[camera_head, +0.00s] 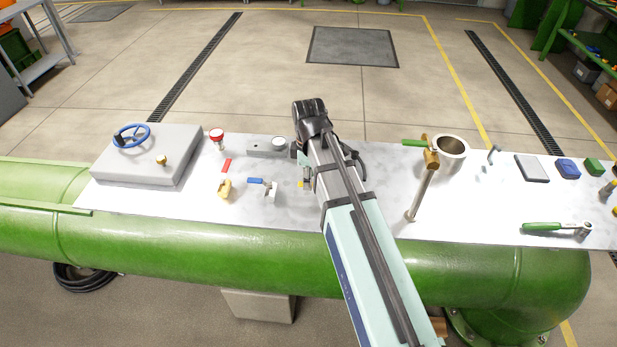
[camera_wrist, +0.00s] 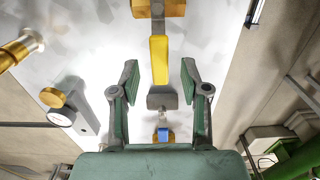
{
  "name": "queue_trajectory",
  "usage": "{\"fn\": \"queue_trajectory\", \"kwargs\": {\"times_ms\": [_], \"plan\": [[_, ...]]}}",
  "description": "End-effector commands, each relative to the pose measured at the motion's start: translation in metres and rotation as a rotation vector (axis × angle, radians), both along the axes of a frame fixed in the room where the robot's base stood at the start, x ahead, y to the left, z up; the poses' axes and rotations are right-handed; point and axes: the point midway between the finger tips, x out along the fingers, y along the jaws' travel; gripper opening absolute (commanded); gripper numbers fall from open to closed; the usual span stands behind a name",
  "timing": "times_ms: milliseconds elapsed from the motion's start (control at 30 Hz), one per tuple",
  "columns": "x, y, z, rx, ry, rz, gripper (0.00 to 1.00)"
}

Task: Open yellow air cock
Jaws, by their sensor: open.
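The yellow air cock handle (camera_wrist: 158,60) shows in the middle of the wrist view as a flat yellow lever, with an orange-yellow body (camera_wrist: 158,8) above it and a grey piece below it. In the head view only a small yellow bit (camera_head: 300,185) shows beside my arm. My gripper (camera_wrist: 159,82) is open. Its two green fingers stand left and right of the handle's lower end, with a visible gap on each side. I cannot tell whether the fingertips are level with the handle. My arm hides most of this area in the head view.
A blue-handled valve (camera_head: 262,182), a brass fitting (camera_head: 224,188) and a red button (camera_head: 216,135) stand left on the metal plate. A steel post with a green-handled valve (camera_head: 424,180) and a cup (camera_head: 450,150) stand right. A green ratchet (camera_head: 545,227) lies far right.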

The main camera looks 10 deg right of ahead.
Motion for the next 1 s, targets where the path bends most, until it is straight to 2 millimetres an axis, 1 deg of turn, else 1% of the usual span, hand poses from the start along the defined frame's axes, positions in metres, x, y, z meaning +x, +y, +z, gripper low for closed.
{"fn": "queue_trajectory", "kwargs": {"times_ms": [200, 500, 567, 600, 633, 867, 1000], "plan": [[-0.0002, 0.0, -0.0112, 0.0, 0.0, 0.0, 0.46], [-0.0001, 0.0, -0.0123, 0.0, -0.001, 0.0, 0.46], [-0.0001, 0.0, -0.0122, 0.0, -0.001, 0.0, 0.25], [-0.0001, -0.0001, -0.0122, 0.0, -0.001, 0.0, 0.1], [-0.0001, 0.0, -0.0122, 0.0, 0.0, 0.0, 0.0], [-0.0003, -0.0007, -0.0122, 0.0, 0.0, -0.002, 0.0], [0.0012, -0.007, -0.0121, 0.0, 0.001, -0.028, 0.0]]}}
